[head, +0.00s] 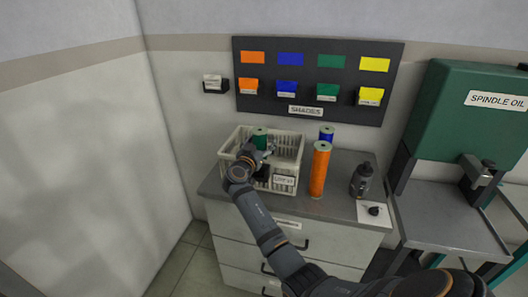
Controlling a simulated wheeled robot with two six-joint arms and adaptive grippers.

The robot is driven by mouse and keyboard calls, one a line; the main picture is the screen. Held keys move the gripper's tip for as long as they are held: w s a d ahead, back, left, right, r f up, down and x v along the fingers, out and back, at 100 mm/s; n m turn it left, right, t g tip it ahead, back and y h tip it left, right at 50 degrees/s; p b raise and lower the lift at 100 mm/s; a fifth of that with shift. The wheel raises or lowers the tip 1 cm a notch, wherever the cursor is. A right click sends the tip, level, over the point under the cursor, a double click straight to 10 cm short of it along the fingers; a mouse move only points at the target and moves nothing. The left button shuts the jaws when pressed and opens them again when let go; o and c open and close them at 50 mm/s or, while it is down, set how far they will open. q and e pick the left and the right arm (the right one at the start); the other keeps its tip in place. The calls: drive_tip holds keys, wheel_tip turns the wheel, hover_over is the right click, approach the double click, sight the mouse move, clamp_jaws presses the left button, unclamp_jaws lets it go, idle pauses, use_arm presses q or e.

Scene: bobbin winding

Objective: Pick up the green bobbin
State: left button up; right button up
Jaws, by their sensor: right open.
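The green bobbin (260,134) stands in the left part of a white slatted basket (291,148) on top of the drawer cabinet. Its top shows, and its lower part is hidden by my gripper and the basket. My right gripper (262,153) is open, over the basket and just in front of the green bobbin. I cannot tell whether its fingers touch or surround the bobbin. My left gripper is not in view.
An orange bobbin (320,170) and a blue bobbin (326,134) stand right of the basket. A dark bottle (361,180) and a white plate with a black knob (374,212) are further right. A shades board (318,78) hangs behind. The cabinet's front-left top is clear.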

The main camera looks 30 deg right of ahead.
drive_tip(key=shift+s+a+r, duration=0.3)
drive_tip(key=shift+a+r, duration=0.2)
drive_tip(key=shift+a, duration=0.3)
drive_tip(key=shift+s+a+r, duration=0.1)
drive_tip(key=shift+a, duration=0.05)
drive_tip(key=c, duration=0.4)
drive_tip(key=shift+d+f, duration=0.2)
drive_tip(key=shift+c, duration=1.3)
drive_tip(key=shift+d, duration=0.15)
drive_tip(key=shift+c, duration=1.3)
clamp_jaws()
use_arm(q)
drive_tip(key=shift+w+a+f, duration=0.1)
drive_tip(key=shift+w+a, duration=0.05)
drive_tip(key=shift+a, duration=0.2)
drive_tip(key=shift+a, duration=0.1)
use_arm(e)
drive_tip(key=shift+r, duration=0.1)
